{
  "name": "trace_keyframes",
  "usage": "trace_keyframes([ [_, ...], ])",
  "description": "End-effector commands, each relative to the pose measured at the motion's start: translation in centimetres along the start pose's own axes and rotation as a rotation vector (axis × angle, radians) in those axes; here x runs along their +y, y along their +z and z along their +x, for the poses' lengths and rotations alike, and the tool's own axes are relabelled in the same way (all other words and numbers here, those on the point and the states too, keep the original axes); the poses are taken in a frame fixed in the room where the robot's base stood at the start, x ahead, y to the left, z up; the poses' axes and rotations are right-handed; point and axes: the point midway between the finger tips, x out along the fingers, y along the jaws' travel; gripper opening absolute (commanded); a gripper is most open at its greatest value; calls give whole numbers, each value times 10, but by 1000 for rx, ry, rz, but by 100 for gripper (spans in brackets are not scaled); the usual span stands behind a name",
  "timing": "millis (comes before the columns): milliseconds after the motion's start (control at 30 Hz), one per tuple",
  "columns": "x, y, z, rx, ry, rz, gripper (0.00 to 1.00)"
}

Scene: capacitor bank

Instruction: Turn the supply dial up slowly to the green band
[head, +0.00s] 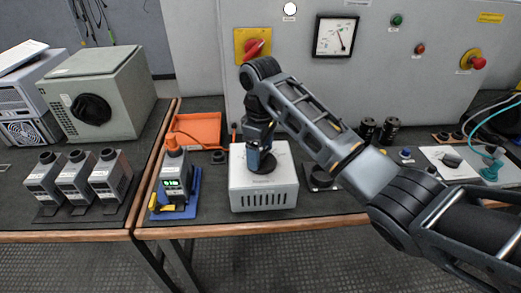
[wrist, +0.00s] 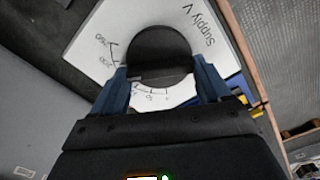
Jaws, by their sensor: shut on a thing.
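The supply unit is a light grey box (head: 263,197) with vent slots, standing on the bench in the head view. Its top plate (wrist: 205,38) reads "Supply V" in the wrist view and carries scale marks around a round black dial (wrist: 160,45). My gripper (head: 262,165) points down onto the box top. In the wrist view my gripper's (wrist: 162,82) blue fingers sit on either side of the dial, shut on it. A white panel meter (head: 335,37) with a thin needle hangs on the grey cabinet behind. Its green band is too small to make out.
A red rotary switch on a yellow plate (head: 253,45) and a red emergency button (head: 473,61) are on the cabinet. Black capacitors (head: 388,131) stand to the right, beyond my arm.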

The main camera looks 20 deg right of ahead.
Motion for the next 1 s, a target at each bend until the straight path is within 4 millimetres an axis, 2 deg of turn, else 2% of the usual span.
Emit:
trace_keyframes([
  [267, -1, -1, -6, -1, -3, 88, 46],
  [500, 0, -1, -2, 0, -1, 200, 46],
  [800, 1, 0, -1, 0, 1, 210, 46],
  [833, 1, 0, -1, 1, 1, 210, 77],
  [1000, 1, 0, 0, 0, 1, 209, 94],
])
